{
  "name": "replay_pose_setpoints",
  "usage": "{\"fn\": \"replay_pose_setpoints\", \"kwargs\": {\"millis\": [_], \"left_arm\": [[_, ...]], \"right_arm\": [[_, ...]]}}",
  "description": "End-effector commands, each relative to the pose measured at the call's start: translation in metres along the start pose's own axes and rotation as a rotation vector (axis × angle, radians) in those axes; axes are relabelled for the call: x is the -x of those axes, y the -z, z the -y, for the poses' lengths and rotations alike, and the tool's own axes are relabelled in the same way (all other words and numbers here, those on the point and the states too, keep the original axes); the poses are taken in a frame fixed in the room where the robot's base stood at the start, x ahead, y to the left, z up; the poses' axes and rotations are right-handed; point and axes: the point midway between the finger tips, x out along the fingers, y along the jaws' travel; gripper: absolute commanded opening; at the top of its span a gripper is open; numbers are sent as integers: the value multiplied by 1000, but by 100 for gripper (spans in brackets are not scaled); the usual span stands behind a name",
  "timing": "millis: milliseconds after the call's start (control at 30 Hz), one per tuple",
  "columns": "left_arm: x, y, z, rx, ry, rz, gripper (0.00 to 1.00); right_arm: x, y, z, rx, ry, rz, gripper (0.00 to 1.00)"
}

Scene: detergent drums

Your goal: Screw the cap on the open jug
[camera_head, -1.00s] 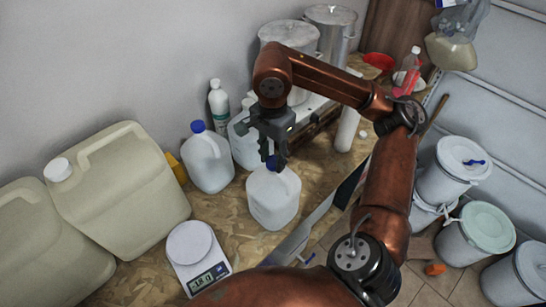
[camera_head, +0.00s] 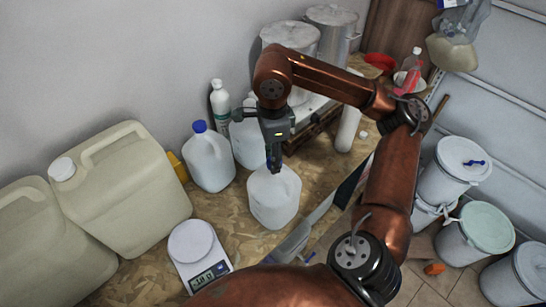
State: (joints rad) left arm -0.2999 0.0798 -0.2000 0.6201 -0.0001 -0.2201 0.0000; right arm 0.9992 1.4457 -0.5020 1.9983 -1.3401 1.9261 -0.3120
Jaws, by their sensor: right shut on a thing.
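A translucent white jug (camera_head: 273,200) stands upright on the wood-chip board counter, in the middle of the view. My right gripper (camera_head: 273,165) points straight down over the jug's mouth. I cannot tell how far the cap sits on the thread. My left gripper is not in view.
A second jug with a blue cap (camera_head: 209,160) stands close on the left. A kitchen scale (camera_head: 192,245) and large beige canisters (camera_head: 120,190) are further left. Steel pots (camera_head: 331,30) stand behind. Lidded white buckets (camera_head: 450,170) stand on the floor at right.

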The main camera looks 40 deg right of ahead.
Motion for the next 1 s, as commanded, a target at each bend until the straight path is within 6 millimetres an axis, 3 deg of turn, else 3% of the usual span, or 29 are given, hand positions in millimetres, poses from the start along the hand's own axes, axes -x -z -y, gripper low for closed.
{"fn": "replay_pose_setpoints", "kwargs": {"millis": [167, 200, 400, 500, 667, 900, 1000], "left_arm": [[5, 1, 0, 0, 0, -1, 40], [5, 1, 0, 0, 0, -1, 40], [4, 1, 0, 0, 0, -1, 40], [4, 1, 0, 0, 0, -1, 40], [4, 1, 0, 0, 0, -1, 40], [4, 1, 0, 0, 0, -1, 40], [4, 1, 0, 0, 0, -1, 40]], "right_arm": [[-1, 0, 0, -251, -3, -2, 4], [-2, 0, 0, -282, -4, -3, 32], [-2, 0, 1, -273, -3, -1, 46], [-1, 0, 1, -272, -2, -1, 52], [-1, 0, 1, -272, -1, 0, 52], [0, 0, 1, -272, -1, 0, 66], [0, 0, 1, -272, 0, 0, 66]]}}
